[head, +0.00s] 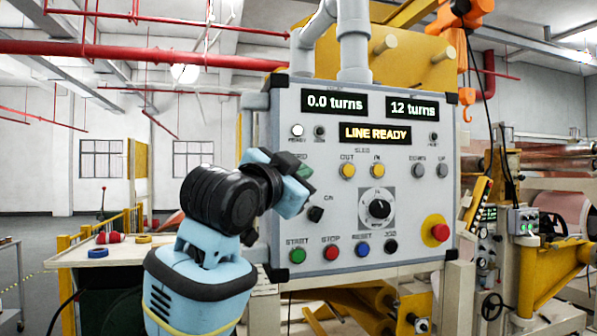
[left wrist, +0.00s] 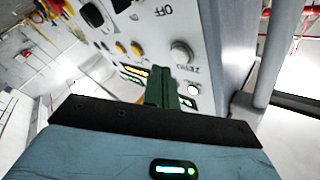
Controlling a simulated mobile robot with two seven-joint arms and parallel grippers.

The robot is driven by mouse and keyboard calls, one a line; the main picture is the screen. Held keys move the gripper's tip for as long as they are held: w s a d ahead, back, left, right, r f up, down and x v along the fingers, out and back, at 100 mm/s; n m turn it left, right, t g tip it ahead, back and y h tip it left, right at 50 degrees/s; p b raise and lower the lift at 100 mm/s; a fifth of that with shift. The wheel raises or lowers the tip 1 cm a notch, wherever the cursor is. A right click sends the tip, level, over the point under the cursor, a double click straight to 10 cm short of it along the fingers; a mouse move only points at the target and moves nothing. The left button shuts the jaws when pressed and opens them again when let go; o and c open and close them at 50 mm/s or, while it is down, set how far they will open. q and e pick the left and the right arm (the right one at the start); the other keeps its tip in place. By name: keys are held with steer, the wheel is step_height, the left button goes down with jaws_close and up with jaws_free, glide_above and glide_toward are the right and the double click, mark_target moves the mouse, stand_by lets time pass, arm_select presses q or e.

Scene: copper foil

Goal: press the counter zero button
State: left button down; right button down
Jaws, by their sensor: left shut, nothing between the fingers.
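The control panel (head: 345,185) is a grey box that shows "0.0 turns", "12 turns" and "LINE READY". In the left wrist view a round grey button (left wrist: 181,52) has the label "ZERO" beside it. In the head view that button appears hidden behind my left gripper (head: 304,171), at the panel's left side. The left gripper also shows in the left wrist view (left wrist: 162,72); its green fingers are shut and empty. The fingertips are close to the panel, a little left of the button in that view. Contact cannot be told. My right gripper is not in view.
A black selector knob (head: 316,214) marked ON sits just below the left gripper. A white lamp (head: 297,130) is above it. Start (head: 297,255), stop (head: 331,252) and reset (head: 362,249) buttons line the lower edge. A red emergency button (head: 440,232) is at lower right.

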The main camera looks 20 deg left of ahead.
arm_select(q)
steer(key=shift+s+d, duration=0.6)
steer(key=shift+s, duration=0.3)
steer(key=shift+s+d, duration=0.6)
steer(key=shift+s, duration=0.3)
step_height(320, 180, down, 29)
steer(key=w+a+n+g+y, duration=0.2)
steer(key=n+g, duration=0.1)
steer(key=g, duration=0.2)
steer(key=s+a+f+n+g, duration=0.15)
steer(key=s+f, duration=0.35)
steer(key=f, duration=0.6)
steer(key=s+a+f+g, duration=0.1)
steer(key=s+f+g, duration=0.3)
steer(key=f, duration=0.6)
steer(key=s+a+f+n+g+y, duration=0.1)
steer(key=s+f+g, duration=0.1)
steer(key=s+f, duration=0.6)
steer(key=s+a+f+n+g, duration=0.15)
steer(key=s+f, duration=0.25)
steer(key=s, duration=0.8)
steer(key=s+a+f+n+g+y, duration=0.1)
steer(key=s+f+g, duration=0.2)
steer(key=s+f, duration=0.5)
steer(key=w+d+f+t+h, duration=0.2)
steer(key=w+f+t, duration=0.2)
steer(key=f+t, duration=0.3)
steer(key=shift+d+f+m, duration=0.3)
steer(key=shift+d+f, duration=0.1)
